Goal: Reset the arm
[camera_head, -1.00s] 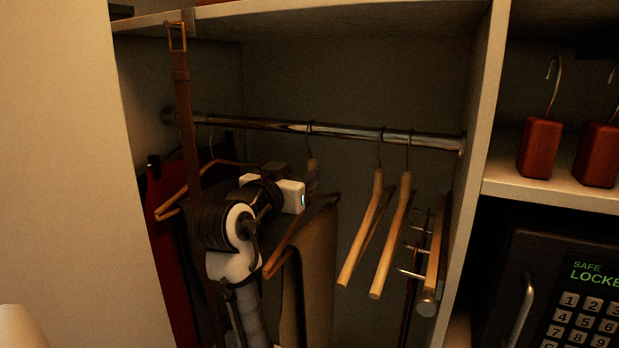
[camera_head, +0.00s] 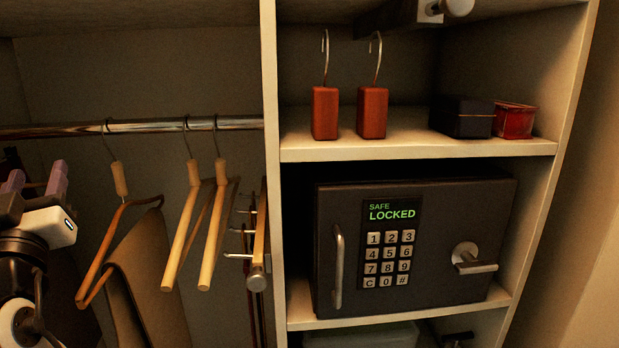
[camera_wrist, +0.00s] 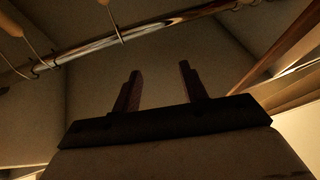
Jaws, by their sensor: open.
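My gripper (camera_head: 36,184) is at the far left of the head view, in front of the hanging clothes and below the rail. Its two purplish fingers are apart with nothing between them. In the wrist view my gripper (camera_wrist: 157,88) shows two separate upright fingers, and the space between them is empty. Part of my arm is cut off by the left edge of the head view.
A metal rail (camera_head: 150,126) carries wooden hangers (camera_head: 182,240) and a brown garment (camera_head: 150,285). A divider (camera_head: 271,200) separates them from a safe (camera_head: 415,245) reading LOCKED. The shelf (camera_head: 420,148) above holds two red hooked blocks (camera_head: 325,112), a black box (camera_head: 462,117) and a red box (camera_head: 514,120).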

